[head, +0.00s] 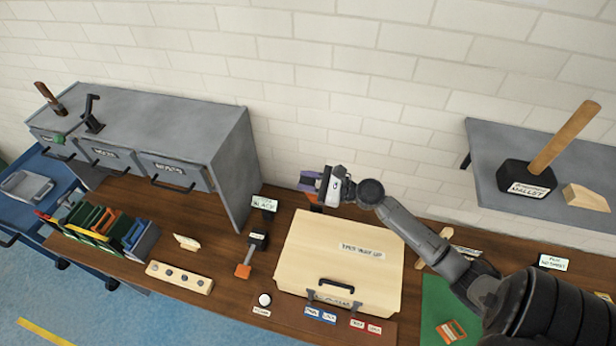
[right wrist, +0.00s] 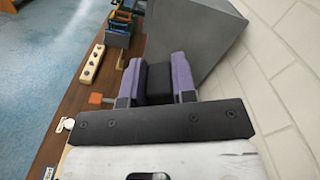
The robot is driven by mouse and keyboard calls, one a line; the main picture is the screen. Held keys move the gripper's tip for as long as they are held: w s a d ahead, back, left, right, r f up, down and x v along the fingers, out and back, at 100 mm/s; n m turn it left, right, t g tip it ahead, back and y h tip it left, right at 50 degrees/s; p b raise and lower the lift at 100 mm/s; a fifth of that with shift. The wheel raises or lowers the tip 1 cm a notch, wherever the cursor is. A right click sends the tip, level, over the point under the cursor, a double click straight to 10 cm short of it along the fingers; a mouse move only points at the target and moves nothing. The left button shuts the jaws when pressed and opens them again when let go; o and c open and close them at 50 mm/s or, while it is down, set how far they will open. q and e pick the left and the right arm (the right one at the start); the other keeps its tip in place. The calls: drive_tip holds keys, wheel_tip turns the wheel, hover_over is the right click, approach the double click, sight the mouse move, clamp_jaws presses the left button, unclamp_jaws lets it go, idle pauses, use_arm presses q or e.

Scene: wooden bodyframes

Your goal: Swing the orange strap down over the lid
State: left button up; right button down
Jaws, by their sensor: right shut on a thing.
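The wooden case (head: 300,245) lies on the bench with its pale lid (head: 320,235) down and a black handle at its front. My right gripper (head: 312,183) is above the lid's back left corner, its purple fingers pointing left. A small orange piece, seemingly the orange strap (head: 317,198), shows just below the fingers; most of it is hidden. In the right wrist view the fingers (right wrist: 158,82) are shut on a dark part between them. My left gripper is out of view.
A grey drawer cabinet (head: 180,130) stands to the left, close to the gripper. An orange-ended black tool (head: 256,245) lies left of the case, near a wooden block with holes (head: 180,278). A grey shelf (head: 510,150) with a mallet (head: 545,160) is at right.

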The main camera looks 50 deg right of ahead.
drive_tip(key=c, duration=0.9)
unclamp_jaws()
drive_tip(key=shift+s, duration=0.1)
drive_tip(key=shift+s+d+f, duration=0.1)
drive_tip(key=shift+s+d, duration=0.05)
drive_tip(key=shift+s, duration=0.1)
drive_tip(key=b+v, duration=0.4)
drive_tip(key=v, duration=0.9)
drive_tip(key=shift+c, duration=0.4)
